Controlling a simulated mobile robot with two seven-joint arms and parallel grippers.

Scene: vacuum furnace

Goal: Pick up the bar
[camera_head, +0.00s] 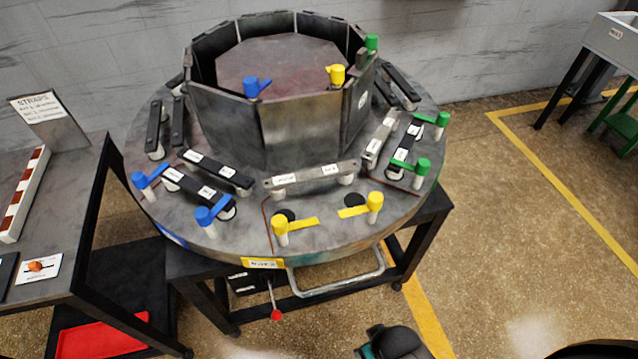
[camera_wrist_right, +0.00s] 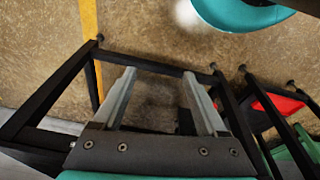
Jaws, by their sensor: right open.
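Several bars lie around the hexagon-like metal enclosure on the round table, and I cannot tell which one the task means. A grey labelled bar (camera_head: 312,175) rests at the front on light posts. Black labelled bars (camera_head: 217,170) lie left of it, beside blue-capped posts. Another grey bar (camera_head: 382,138) and a black bar (camera_head: 405,146) lie on the right near green-capped posts. My right gripper (camera_wrist_right: 158,73) is open and empty in the right wrist view, with floor and a black frame behind it. No bar shows in that view. My left gripper is out of view.
The round table (camera_head: 240,235) carries yellow clamps (camera_head: 280,228) at its front and a metal enclosure (camera_head: 305,125) in the middle. A side table (camera_head: 75,215) with a sign and a striped block (camera_head: 25,193) stands left. A grey sink-like unit (camera_head: 612,45) stands far right. Open floor lies between.

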